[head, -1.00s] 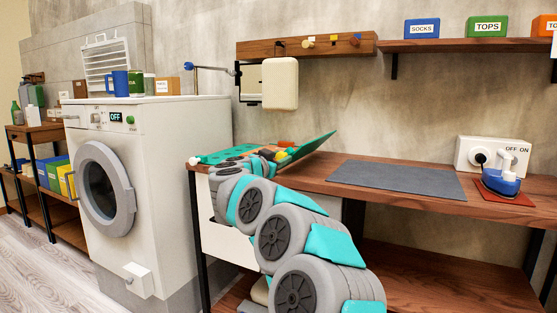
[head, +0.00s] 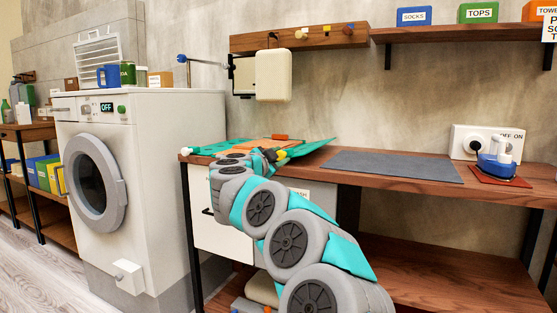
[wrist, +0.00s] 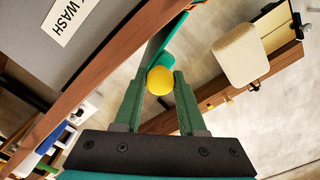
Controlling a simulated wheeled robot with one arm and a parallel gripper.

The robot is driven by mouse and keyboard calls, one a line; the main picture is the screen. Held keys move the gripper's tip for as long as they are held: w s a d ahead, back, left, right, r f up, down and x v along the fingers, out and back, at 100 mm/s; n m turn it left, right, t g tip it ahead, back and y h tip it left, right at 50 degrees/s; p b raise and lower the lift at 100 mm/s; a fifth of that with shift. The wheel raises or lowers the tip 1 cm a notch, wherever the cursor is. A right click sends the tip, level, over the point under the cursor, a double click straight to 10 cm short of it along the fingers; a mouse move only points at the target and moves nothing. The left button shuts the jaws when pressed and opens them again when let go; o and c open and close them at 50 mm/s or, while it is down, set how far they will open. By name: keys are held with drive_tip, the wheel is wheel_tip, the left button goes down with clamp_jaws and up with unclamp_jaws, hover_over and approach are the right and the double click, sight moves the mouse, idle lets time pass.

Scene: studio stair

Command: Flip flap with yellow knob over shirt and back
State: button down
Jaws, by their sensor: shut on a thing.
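The teal folding board (head: 207,149) lies on the wooden worktop at its left end. Orange cloth, seemingly the shirt (head: 253,146), shows on it, partly hidden behind my arm. The flap (head: 318,146) on the board's right side is tilted up a little, its outer edge above the worktop. My gripper (wrist: 160,80) is shut on the yellow knob (wrist: 159,81) at the flap's edge. The flap also shows edge-on above the knob in the wrist view (wrist: 164,40). In the head view, my gripper (head: 271,155) is small and partly hidden by my wrist.
A grey mat (head: 392,166) lies right of the board. An iron (head: 497,163) rests on a red pad at the right. A washing machine (head: 140,180) stands at the left. A white padded board (head: 273,75) hangs on the wall above.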

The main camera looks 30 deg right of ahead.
drive_tip(key=shift+a+r, duration=0.1)
drive_tip(key=shift+f+m+b, duration=0.5)
drive_tip(key=shift+f+b, duration=0.2)
drive_tip(key=shift+b, duration=0.25)
drive_tip(key=shift+a+f+m+b, duration=0.1)
drive_tip(key=shift+f+m+b, duration=0.35)
drive_tip(key=shift+m+b, duration=0.45)
drive_tip(key=c, duration=0.8)
unclamp_jaws()
drive_tip(key=shift+w+a, duration=0.1)
drive_tip(key=shift+a, duration=0.1)
drive_tip(key=o, duration=0.3)
drive_tip(key=shift+d, duration=0.1)
drive_tip(key=shift+p+v, duration=0.45)
drive_tip(key=shift+v, duration=3.5)
